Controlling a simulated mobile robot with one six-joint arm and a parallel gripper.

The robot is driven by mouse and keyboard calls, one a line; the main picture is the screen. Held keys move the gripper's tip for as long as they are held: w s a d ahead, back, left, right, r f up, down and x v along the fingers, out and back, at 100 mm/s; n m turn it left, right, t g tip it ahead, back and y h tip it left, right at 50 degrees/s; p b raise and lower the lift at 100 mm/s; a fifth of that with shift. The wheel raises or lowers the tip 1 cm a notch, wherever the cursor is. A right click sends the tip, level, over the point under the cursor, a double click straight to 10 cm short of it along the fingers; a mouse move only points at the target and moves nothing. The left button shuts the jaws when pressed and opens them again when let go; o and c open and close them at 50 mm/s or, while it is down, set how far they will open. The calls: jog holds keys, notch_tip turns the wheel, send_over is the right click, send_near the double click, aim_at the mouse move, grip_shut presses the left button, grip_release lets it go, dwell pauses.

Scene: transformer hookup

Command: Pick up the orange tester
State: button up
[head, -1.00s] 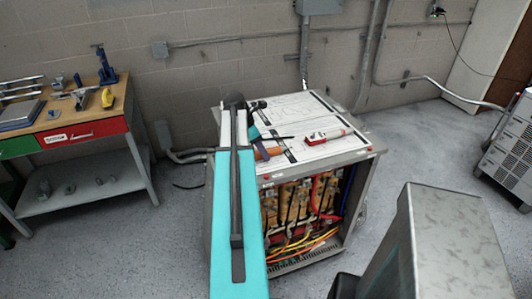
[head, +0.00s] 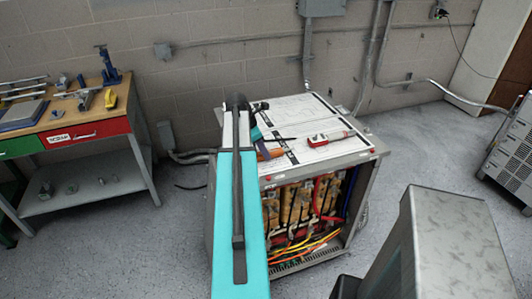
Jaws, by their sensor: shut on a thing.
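The orange tester (head: 276,154) shows as a small orange piece at the front left of the cabinet's white top. My gripper (head: 267,148) is at its left end, dark and small in the view. It is shut on the tester. My teal and black arm hides part of the gripper and the left side of the cabinet top. Whether the tester touches the top cannot be told.
The metal cabinet (head: 367,172) has an open front with coloured wires inside. A red and white device (head: 318,140) lies on its top, to the right of my gripper. A workbench (head: 95,112) with tools stands at the left. Grey floor lies between them.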

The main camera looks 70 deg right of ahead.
jog(key=shift+r, duration=0.2)
jog(key=shift+r+b, duration=0.55)
jog(key=shift+r, duration=0.85)
jog(key=shift+s+a+r, duration=0.15)
jog(key=shift+s, duration=0.05)
jog(key=s+a+r+b, duration=0.1)
jog(key=s+a+b, duration=0.2)
jog(key=s+a, duration=0.6)
jog(key=s, duration=0.3)
jog(key=shift+s+r, duration=0.25)
jog(key=shift+r, duration=0.05)
jog(key=shift+a, duration=0.1)
jog(key=shift+w, duration=0.1)
